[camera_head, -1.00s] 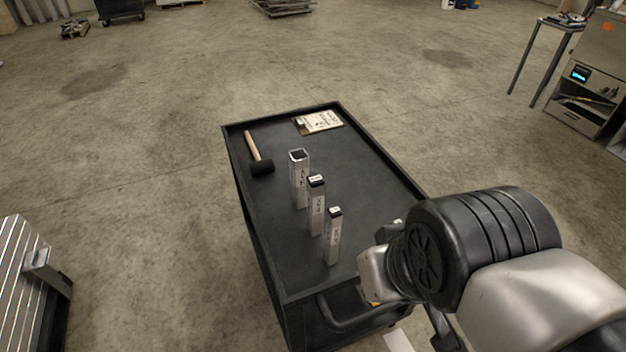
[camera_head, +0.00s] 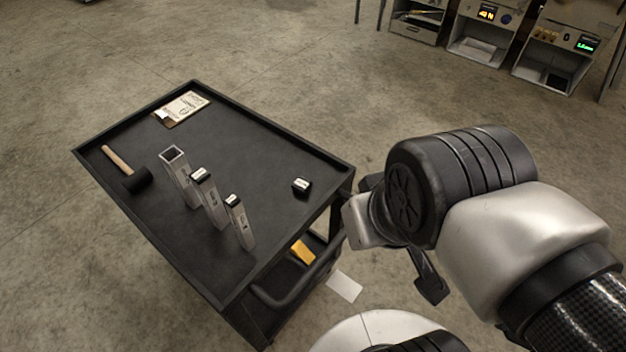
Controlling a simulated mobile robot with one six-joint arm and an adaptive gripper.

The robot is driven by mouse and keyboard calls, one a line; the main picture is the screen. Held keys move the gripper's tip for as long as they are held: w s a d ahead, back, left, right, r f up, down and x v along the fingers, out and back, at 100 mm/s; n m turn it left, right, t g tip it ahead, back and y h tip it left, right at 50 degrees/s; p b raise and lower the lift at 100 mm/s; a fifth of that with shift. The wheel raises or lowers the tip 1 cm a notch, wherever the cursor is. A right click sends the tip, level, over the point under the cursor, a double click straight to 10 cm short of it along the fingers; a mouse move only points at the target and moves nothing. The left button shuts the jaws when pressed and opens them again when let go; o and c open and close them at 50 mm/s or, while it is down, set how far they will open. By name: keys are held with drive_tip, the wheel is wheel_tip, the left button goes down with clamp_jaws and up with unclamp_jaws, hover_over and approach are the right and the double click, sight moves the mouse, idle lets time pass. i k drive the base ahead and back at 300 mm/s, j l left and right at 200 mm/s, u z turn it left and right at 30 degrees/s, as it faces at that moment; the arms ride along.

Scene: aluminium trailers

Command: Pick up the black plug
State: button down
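A small black plug (camera_head: 302,186) with a white label on top lies on the right part of the black cart top (camera_head: 240,142). Three upright square aluminium tubes stand left of it: an open-topped one (camera_head: 178,180), one with a black cap (camera_head: 208,202) and a shorter one with a black cap (camera_head: 239,226). My gripper (camera_head: 398,258) is to the right of the cart, apart from the plug. It is mostly hidden behind my wrist, with one dark finger showing below, so its opening cannot be seen.
A mallet (camera_head: 126,168) and a clipboard (camera_head: 181,108) lie on the cart's far left. A yellow object (camera_head: 302,252) sits on the lower shelf. A white sheet (camera_head: 344,286) lies on the floor. Machines (camera_head: 484,32) stand at the back right. The cart top around the plug is clear.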

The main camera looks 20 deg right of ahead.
sight(301, 186)
drive_tip(key=j+z, duration=0.15)
drive_tip(key=j, duration=0.35)
drive_tip(key=j+z, duration=0.15)
drive_tip(key=j, duration=0.35)
drive_tip(key=k+j+z, duration=0.2)
drive_tip(key=j, duration=0.25)
drive_tip(key=j+z, duration=0.15)
drive_tip(key=j, duration=0.35)
drive_tip(key=k+j+z, duration=0.15)
drive_tip(key=j, duration=0.35)
